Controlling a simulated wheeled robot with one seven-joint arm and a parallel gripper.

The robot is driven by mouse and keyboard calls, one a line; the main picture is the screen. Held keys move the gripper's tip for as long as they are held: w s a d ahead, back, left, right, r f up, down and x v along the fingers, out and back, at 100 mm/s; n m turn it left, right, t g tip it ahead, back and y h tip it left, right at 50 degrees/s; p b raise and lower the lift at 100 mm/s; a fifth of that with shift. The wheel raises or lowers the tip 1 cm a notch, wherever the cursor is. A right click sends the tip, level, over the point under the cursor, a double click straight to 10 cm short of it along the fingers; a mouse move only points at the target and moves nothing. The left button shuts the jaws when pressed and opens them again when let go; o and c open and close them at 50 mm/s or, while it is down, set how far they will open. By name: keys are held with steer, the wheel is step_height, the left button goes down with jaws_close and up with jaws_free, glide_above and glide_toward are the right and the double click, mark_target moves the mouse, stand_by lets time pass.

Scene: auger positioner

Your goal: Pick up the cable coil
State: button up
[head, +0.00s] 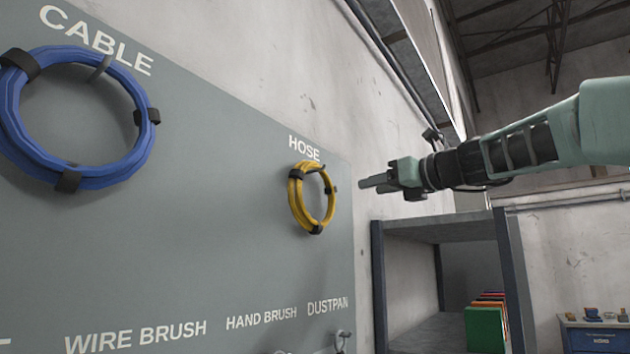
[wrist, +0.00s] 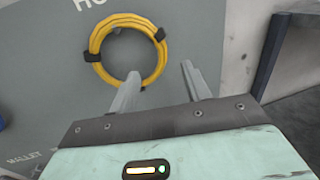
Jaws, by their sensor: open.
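A blue coil (head: 110,171) with black straps hangs on a hook under the word CABLE at the left of the head view. A yellow coil (head: 294,206) with black straps hangs under the word HOSE; it also shows in the wrist view (wrist: 124,20). My gripper (head: 364,185) is open and empty, to the right of the yellow coil in the head view, its fingers pointing left toward the board. In the wrist view its fingers (wrist: 159,73) are apart, with the yellow coil beyond them. The left finger overlaps the coil's lower edge there; contact cannot be told.
Both coils hang on a grey wall board (head: 220,170) with labels for wire brush, hand brush and dustpan lower down. A dark-framed shelf (head: 440,230) with green and other coloured items stands right of the board, below my arm. A blue cabinet (head: 597,338) is farther right.

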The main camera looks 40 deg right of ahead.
mark_target(335, 197)
steer(key=w+p, duration=0.1)
steer(key=w, duration=0.3)
steer(key=w+a+p, duration=0.1)
steer(key=w, duration=0.3)
steer(key=w+a+p, duration=0.1)
steer(key=w+p, duration=0.1)
steer(key=w, duration=0.2)
steer(key=shift+f, duration=0.15)
jaws_close()
